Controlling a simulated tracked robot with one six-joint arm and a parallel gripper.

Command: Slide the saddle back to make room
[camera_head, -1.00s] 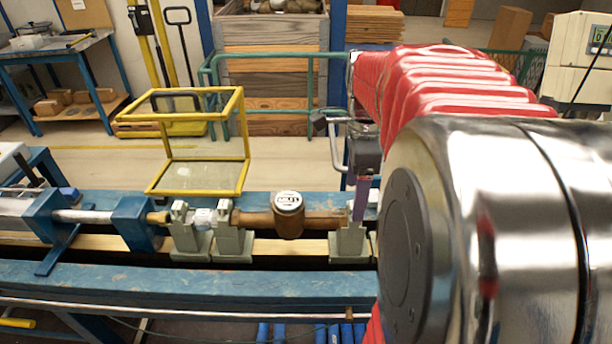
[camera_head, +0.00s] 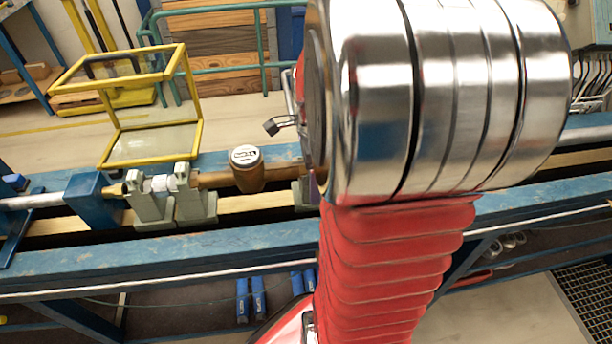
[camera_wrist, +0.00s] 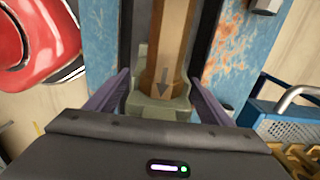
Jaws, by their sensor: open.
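A grey-green saddle (camera_wrist: 158,106) sits between my gripper's two purple fingers in the wrist view, under the end of a brass pipe (camera_wrist: 168,45) marked with an arrow. My gripper (camera_wrist: 159,78) is open, one finger on each side of the saddle; I cannot tell whether they touch it. In the head view, part of this saddle (camera_head: 302,194) shows at the right end of the brass meter (camera_head: 247,170). My arm hides the rest of it and most of my gripper. Two more grey-green supports (camera_head: 194,203) stand at the meter's left end.
The blue bench rail (camera_head: 150,256) runs along the front. A yellow-framed clear guard (camera_head: 152,145) stands raised behind the meter. In the wrist view, a blue perforated box with a handle (camera_wrist: 285,118) lies at the right.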

